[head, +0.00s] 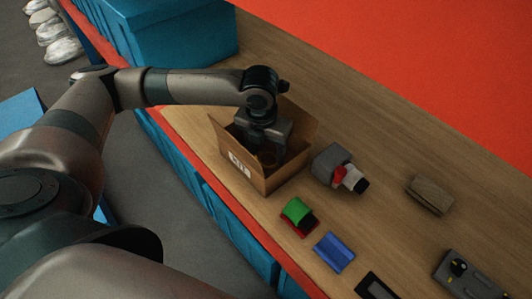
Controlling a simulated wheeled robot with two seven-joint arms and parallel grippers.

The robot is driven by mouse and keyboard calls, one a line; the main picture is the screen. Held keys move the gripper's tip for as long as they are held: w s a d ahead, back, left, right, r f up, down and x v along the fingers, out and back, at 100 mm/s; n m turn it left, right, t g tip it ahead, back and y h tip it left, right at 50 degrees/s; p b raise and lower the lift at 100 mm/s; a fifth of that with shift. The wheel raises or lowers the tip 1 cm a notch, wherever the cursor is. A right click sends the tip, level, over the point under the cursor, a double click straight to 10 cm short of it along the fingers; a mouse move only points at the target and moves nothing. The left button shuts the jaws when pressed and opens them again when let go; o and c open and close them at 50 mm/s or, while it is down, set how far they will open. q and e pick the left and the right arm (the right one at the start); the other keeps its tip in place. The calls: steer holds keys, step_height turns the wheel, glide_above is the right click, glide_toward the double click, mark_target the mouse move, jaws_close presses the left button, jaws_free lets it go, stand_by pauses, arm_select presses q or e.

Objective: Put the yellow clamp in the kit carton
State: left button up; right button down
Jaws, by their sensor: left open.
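The kit carton (281,181) is an open brown cardboard box with raised flaps and a white label, standing on the wooden bench. My left gripper (268,156) points down into the carton's opening, with its fingers apart and partly below the rim. The carton's front wall and the gripper hide most of the inside. I cannot make out the yellow clamp anywhere; whether it lies inside the carton is hidden. My right gripper is not in view.
Right of the carton lie a grey item with red and white parts (334,165), a green and red block (298,215), a blue block (334,252), a brown block (430,194) and a grey device (470,276). A blue bin (180,35) stands behind. The bench's right middle is bare.

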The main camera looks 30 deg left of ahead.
arm_select(q)
step_height(320, 180, up, 11)
steer(key=s+b, duration=0.1)
steer(key=b, duration=0.1)
steer(key=shift+s, duration=0.2)
stand_by(1.4)
